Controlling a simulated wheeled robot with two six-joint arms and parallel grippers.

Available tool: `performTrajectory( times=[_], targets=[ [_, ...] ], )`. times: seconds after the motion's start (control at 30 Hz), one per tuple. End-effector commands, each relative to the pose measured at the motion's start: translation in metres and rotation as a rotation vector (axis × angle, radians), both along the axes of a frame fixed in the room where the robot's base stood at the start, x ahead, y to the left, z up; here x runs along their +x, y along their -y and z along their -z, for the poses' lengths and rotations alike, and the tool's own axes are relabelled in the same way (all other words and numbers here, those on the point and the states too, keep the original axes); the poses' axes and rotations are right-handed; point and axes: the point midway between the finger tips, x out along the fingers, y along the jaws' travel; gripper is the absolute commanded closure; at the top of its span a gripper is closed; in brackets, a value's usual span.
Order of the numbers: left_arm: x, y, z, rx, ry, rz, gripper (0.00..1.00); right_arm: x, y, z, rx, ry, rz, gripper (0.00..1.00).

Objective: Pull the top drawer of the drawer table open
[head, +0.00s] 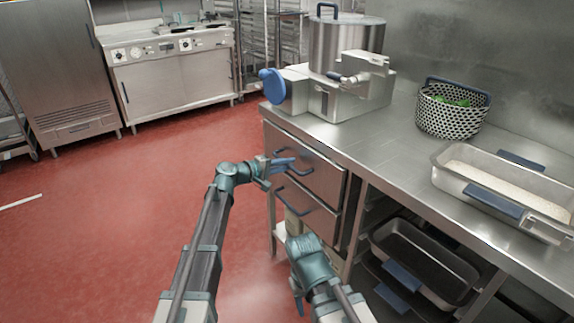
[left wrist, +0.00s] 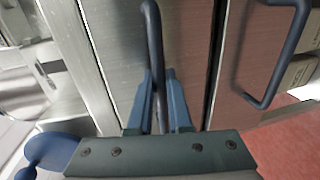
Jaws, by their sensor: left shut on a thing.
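The drawer table (head: 345,150) is a steel counter with two stacked drawers at its left end. The top drawer (head: 322,176) has a dark bar handle (left wrist: 152,35) and its front looks about flush with the frame. My left gripper (head: 284,164) is at this handle; in the left wrist view its blue fingers (left wrist: 160,100) are shut on the bar, one on each side. The lower drawer (head: 312,213) has a similar handle (left wrist: 268,95), apart from the fingers. My right gripper (head: 298,298) hangs low in front of the table; its jaw opening is unclear.
A perforated basket (head: 450,118) and a tray (head: 470,182) stand farther right. The red floor (head: 120,210) left of the table is clear.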

Motion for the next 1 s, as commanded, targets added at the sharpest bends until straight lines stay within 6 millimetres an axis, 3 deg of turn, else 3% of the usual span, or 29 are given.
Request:
performTrajectory(
  times=[0.17,0.37,1.0],
  targets=[
    [-0.001,-0.002,0.000,0.002,0.000,-0.001,1.00,0.000,0.000,0.000,0.000,0.000,0.000,0.50],
    [-0.015,-0.018,0.000,0.001,0.000,-0.002,1.00,0.000,0.000,0.000,0.000,0.000,0.000,0.50],
    [-0.115,-0.155,0.001,0.002,-0.001,-0.004,1.00,0.000,0.000,0.000,0.000,0.000,0.000,0.50]
  ],
)
